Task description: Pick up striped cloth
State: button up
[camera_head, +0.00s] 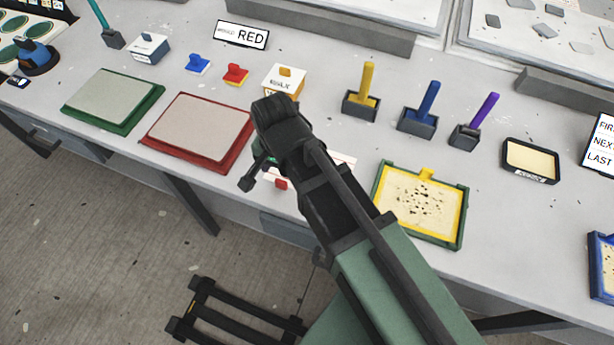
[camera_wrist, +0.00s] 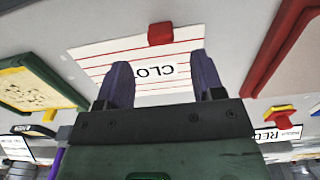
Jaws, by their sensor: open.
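The striped cloth (camera_wrist: 140,55) is white with thin red stripes and dark lettering, of which "CLO" shows. It lies flat on the grey table, with a small red tab (camera_wrist: 160,34) at its edge. My gripper (camera_wrist: 163,78) is open and empty, its two purple-grey fingers spread in front of the cloth in the wrist view. I cannot tell how high the fingers are above it. In the head view my arm hides most of the cloth (camera_head: 341,160); its red tab (camera_head: 281,184) shows near the table's front edge.
A red-framed panel (camera_head: 168,152) and a green-framed panel (camera_head: 72,107) lie to the left. A yellow-and-green framed tray (camera_head: 456,226) lies right of the cloth. Behind stand a white box (camera_head: 278,80), a RED sign (camera_head: 242,36) and several handled tools in holders (camera_head: 362,107).

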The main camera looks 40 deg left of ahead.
aim_at(281, 180)
jog(key=shift+f, duration=0.15)
jog(key=f+b, duration=0.5)
jog(key=shift+s+f, duration=0.2)
jog(key=shift+r, duration=0.25)
jog(key=c, duration=1)
